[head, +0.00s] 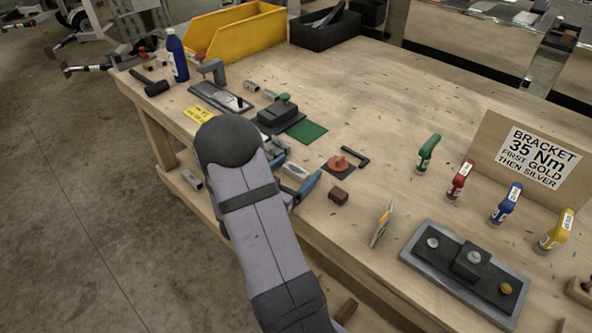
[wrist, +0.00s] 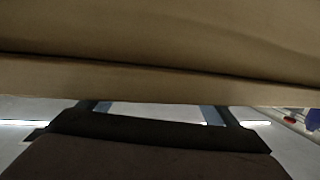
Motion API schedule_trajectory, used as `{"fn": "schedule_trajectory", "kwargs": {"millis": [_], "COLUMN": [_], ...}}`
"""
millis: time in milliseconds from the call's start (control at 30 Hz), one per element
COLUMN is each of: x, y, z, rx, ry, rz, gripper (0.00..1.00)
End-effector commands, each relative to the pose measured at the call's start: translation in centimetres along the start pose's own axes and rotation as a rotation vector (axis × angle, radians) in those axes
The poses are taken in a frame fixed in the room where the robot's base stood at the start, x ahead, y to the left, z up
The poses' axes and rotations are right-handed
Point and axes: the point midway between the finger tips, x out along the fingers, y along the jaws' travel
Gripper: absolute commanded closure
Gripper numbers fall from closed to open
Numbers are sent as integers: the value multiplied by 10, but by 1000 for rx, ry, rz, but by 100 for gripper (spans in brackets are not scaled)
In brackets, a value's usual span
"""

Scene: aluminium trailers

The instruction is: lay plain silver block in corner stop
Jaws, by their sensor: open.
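My gripper (head: 296,168) is at the table's front edge in the head view, partly hidden by my arm. Its blue fingers are apart. A small silver block (head: 294,171) shows between or just behind them; I cannot tell which, and no grip on it shows. Two more small silver blocks, one (head: 251,86) behind the other (head: 270,95), lie farther back on the table. I cannot tell which block is the plain one. A black L-shaped piece (head: 357,156) lies right of the gripper; I cannot tell if it is the corner stop. The wrist view shows the fingers (wrist: 157,110) spread, with no block visible.
A brown-red block (head: 338,196), an orange round part (head: 343,163) and a green mat (head: 306,131) lie near the gripper. A grey fixture plate (head: 412,255) stands front right, with several coloured bottles behind. A yellow bin (head: 235,32) is at the back.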

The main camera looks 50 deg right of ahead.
Motion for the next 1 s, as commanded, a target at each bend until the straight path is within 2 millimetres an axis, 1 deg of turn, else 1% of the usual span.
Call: {"fn": "schedule_trajectory", "kwargs": {"millis": [167, 400, 500, 700, 1000], "x": [-18, -52, -62, -71, -72], "y": [-2, 1, 1, 2, 2], "z": [1, 3, 2, 1, 1], "rx": [-1, 0, 0, 0, -1], "ry": [0, 1, 0, 0, 0], "rz": [-5, -5, -3, 0, 0], "gripper": [16, 16, 16, 16, 16]}}
